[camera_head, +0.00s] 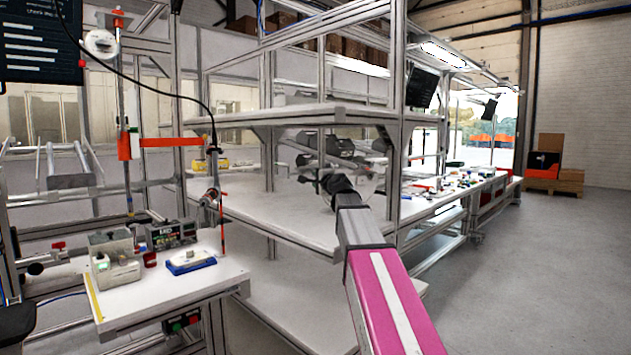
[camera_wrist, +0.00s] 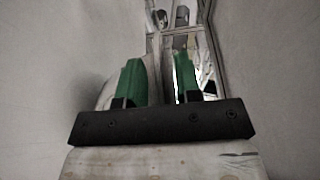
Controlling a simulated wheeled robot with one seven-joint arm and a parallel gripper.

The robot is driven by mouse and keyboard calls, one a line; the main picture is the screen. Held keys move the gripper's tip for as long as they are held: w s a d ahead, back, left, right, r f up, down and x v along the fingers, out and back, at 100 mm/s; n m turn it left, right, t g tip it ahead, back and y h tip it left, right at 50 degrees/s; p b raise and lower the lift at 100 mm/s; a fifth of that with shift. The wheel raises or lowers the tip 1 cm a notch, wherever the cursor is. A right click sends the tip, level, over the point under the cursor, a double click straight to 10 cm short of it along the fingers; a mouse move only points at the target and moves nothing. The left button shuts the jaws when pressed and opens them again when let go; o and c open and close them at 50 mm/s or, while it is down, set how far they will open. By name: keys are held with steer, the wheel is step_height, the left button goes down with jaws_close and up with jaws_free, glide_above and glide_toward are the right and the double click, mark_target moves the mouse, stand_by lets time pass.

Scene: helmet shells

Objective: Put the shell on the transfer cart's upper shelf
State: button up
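In the head view my gripper (camera_head: 330,185) is a small dark shape at the end of my pink arm, in the gap between two shelf levels. In the wrist view its two green fingers (camera_wrist: 160,80) stand apart with a narrow gap. A pale curved surface (camera_wrist: 107,92) shows beside and behind the left finger; I cannot tell whether it is a shell or touches the fingers. Dark grey rounded shapes (camera_head: 338,144) show beyond the upper shelf's underside, perhaps shells. The upper shelf (camera_head: 320,112) and lower shelf (camera_head: 290,228) belong to a metal frame; I cannot tell if it is the transfer cart.
Metal posts (camera_head: 397,120) of the frame stand close to my arm. A small workbench (camera_head: 165,292) with devices is at the left. A long bench (camera_head: 440,195) with small parts runs to the back right. The floor (camera_head: 540,270) at right is clear.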

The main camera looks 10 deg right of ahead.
steer(key=v, duration=1)
steer(key=shift+s, duration=0.15)
